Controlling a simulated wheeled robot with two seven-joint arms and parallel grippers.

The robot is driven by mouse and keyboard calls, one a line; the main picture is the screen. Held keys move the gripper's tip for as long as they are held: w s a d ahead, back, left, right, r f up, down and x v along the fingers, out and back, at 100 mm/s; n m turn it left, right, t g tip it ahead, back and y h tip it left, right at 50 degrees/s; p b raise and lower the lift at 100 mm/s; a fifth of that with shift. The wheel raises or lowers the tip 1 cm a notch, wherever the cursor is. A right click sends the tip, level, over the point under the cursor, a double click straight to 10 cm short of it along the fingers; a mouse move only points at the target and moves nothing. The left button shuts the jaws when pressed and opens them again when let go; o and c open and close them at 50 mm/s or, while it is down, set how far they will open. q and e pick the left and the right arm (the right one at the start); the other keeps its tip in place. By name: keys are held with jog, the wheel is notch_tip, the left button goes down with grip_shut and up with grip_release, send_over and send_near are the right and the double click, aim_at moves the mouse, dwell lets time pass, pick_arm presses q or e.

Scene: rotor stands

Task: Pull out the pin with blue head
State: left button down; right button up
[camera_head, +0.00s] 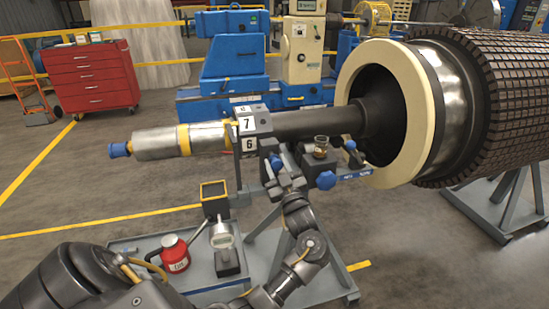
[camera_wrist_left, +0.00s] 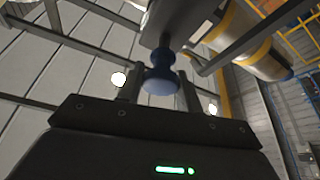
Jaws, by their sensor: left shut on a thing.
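The pin with the blue head (camera_wrist_left: 160,82) shows in the left wrist view between my two fingers. Its narrower neck runs up to a grey block (camera_wrist_left: 182,18). In the head view the blue head (camera_head: 276,162) is small and partly hidden by my fingers, below the block labelled 7 and 6 (camera_head: 247,128). My left gripper (camera_head: 283,172) is shut on the blue head; it also shows in the left wrist view (camera_wrist_left: 160,88). How far the pin sits in the block cannot be told. My right gripper is not in view.
A grey shaft (camera_head: 310,122) runs to the large rotor (camera_head: 480,100) at the right.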

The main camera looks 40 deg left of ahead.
pick_arm(q)
jog(key=shift+f, duration=0.15)
jog(key=c, duration=1.4)
grip_release()
jog(key=shift+d, duration=0.1)
jog(key=o, duration=0.5)
jog(key=shift+s+d, duration=0.1)
jog(key=shift+c, duration=0.2)
jog(key=b+v, duration=0.2)
jog(key=v, duration=0.5)
jog(key=shift+d, duration=0.2)
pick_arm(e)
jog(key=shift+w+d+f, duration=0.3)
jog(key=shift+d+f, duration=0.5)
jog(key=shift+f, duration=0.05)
pick_arm(q)
jog(key=shift+s, duration=0.1)
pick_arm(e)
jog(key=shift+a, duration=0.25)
